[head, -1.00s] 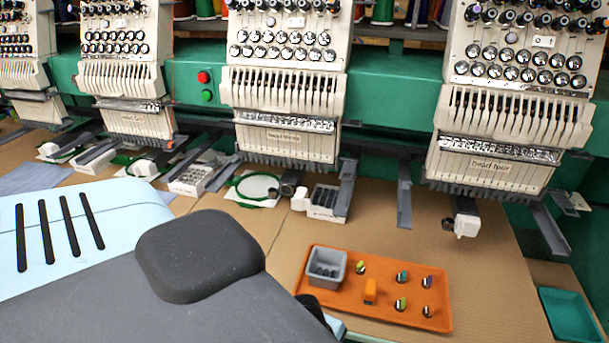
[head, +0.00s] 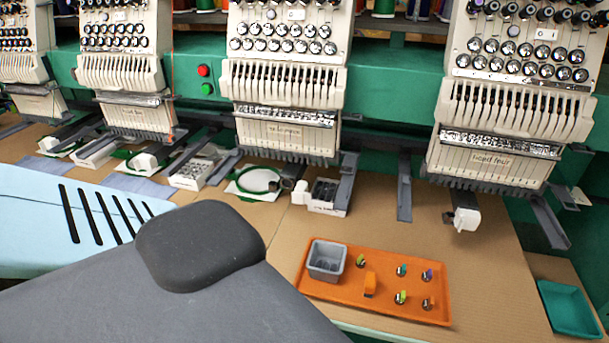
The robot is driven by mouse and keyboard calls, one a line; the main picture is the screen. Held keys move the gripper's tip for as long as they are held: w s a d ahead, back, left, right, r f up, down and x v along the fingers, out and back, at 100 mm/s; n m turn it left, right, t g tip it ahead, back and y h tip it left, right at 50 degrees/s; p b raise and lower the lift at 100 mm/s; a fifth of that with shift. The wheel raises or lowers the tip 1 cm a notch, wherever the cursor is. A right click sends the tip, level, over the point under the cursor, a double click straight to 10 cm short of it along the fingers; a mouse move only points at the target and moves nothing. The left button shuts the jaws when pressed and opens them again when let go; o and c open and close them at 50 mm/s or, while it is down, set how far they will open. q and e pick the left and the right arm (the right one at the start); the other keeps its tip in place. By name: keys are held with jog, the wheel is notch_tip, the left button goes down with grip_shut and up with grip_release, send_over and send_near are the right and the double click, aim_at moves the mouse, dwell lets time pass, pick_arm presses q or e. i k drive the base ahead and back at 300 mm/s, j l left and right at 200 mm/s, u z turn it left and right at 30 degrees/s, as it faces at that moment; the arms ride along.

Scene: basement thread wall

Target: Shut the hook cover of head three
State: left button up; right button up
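Head three (head: 285,134) is the cream embroidery head at the middle, with a blurred label on its lower front. Below it, a small white block with a dark round part, seemingly its hook arm end (head: 300,192), juts over the bench. It is too small to tell which part is the hook cover or whether it stands open. Head four (head: 491,162) is to the right, with a similar white hook arm end (head: 466,217) under it. Neither gripper shows; my own grey and light blue parts fill the lower left.
A white compartment box (head: 326,197) and a green hoop (head: 257,180) sit near head three. A teal tray (head: 568,309) is at right. Cardboard-coloured bench is clear around the orange tray.

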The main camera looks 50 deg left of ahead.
aim_at(302, 195)
jog(key=u, duration=1.55)
